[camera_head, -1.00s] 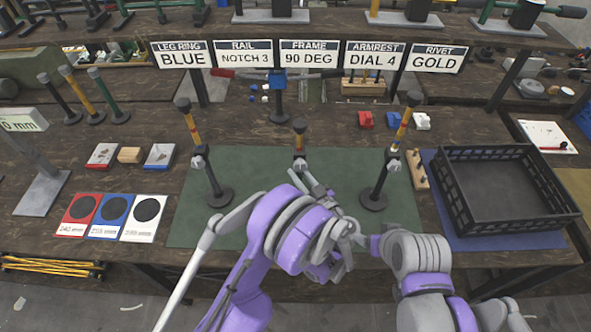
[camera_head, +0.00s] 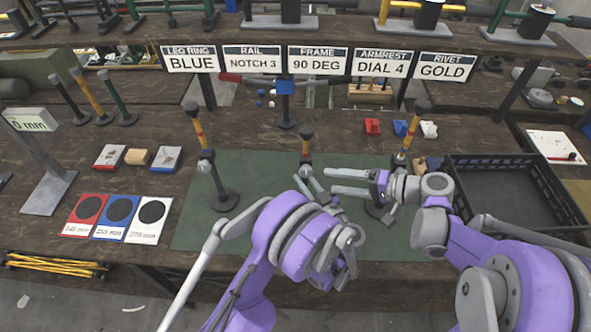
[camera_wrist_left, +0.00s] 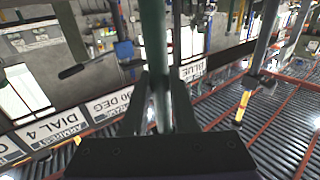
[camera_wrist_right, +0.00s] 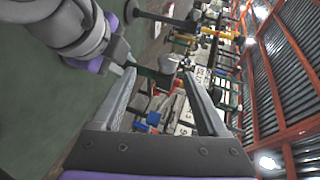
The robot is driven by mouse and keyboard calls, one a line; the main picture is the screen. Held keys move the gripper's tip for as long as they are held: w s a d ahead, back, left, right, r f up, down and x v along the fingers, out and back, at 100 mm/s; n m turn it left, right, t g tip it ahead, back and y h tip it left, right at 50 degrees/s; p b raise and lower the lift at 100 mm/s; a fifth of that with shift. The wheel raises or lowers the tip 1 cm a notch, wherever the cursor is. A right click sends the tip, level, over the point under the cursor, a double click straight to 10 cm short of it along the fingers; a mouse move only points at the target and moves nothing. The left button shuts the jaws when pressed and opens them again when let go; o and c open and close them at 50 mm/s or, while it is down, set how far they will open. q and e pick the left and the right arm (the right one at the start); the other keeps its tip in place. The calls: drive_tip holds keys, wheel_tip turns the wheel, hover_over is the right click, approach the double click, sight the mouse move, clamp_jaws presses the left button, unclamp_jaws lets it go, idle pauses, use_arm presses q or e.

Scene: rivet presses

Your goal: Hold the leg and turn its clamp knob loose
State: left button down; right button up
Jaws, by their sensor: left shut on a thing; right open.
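In the right wrist view the clamp (camera_wrist_right: 167,64) shows beyond and between the open fingertips.
The left leg (camera_head: 206,170) and right leg (camera_head: 403,150) stand either side. A black crate (camera_head: 520,162) is at right, partly behind my right arm. Coloured ring cards (camera_head: 121,210) lie at left. Signs (camera_head: 318,60) stand behind. The mat (camera_head: 265,170) is clear between left and middle legs.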

sight(306, 172)
drive_tip(key=w+a+f+y, duration=0.1)
drive_tip(key=w+a, duration=0.3)
drive_tip(key=a, duration=0.7)
drive_tip(key=shift+w+f, duration=0.3)
drive_tip(key=shift+f, duration=0.25)
clamp_jaws()
